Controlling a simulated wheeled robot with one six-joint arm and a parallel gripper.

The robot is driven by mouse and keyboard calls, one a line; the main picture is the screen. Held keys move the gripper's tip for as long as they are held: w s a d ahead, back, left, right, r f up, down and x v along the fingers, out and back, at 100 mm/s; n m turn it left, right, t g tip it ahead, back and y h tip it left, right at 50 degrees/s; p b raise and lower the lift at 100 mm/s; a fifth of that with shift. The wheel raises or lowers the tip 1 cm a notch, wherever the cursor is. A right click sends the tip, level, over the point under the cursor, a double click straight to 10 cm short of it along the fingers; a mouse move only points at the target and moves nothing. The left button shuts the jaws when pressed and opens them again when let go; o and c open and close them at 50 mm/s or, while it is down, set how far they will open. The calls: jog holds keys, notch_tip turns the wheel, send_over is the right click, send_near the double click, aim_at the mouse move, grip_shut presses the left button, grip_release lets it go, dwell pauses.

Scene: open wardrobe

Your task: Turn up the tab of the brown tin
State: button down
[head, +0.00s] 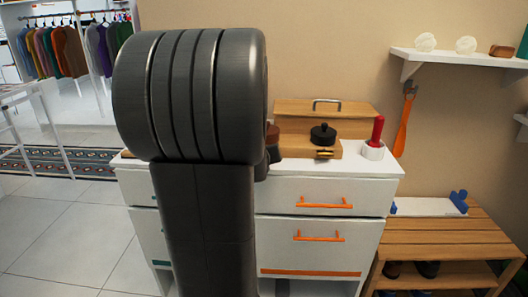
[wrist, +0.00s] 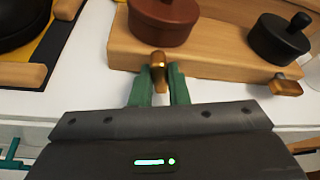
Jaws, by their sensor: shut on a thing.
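The brown tin (wrist: 165,20) is round and lidded and stands on a light wooden block in the wrist view. In the head view only a sliver of it (head: 273,134) shows past my arm. Its tab (wrist: 158,61), brass-brown, is at the block's front edge, below the tin. My gripper (wrist: 160,78) has green fingers closed on either side of this tab, whose lower end lies between them. In the wrist view the tab runs lengthwise between the fingers; its exact tilt is hard to tell. My gripper is hidden behind my arm in the head view.
A black tin (wrist: 282,40) stands to the right on the wooden block (wrist: 215,62), with its own tab (wrist: 285,86) lying sideways. A black round thing (wrist: 22,22) and a wooden piece (wrist: 20,75) are at left. A red-handled thing (head: 376,132) stands right on the white cabinet.

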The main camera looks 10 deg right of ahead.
jog(key=shift+s+d+f+m+y, duration=0.1)
jog(key=shift+m+y, duration=0.8)
jog(key=shift+m, duration=0.2)
jog(key=shift+p, duration=0.3)
jog(key=c, duration=1.7)
grip_release()
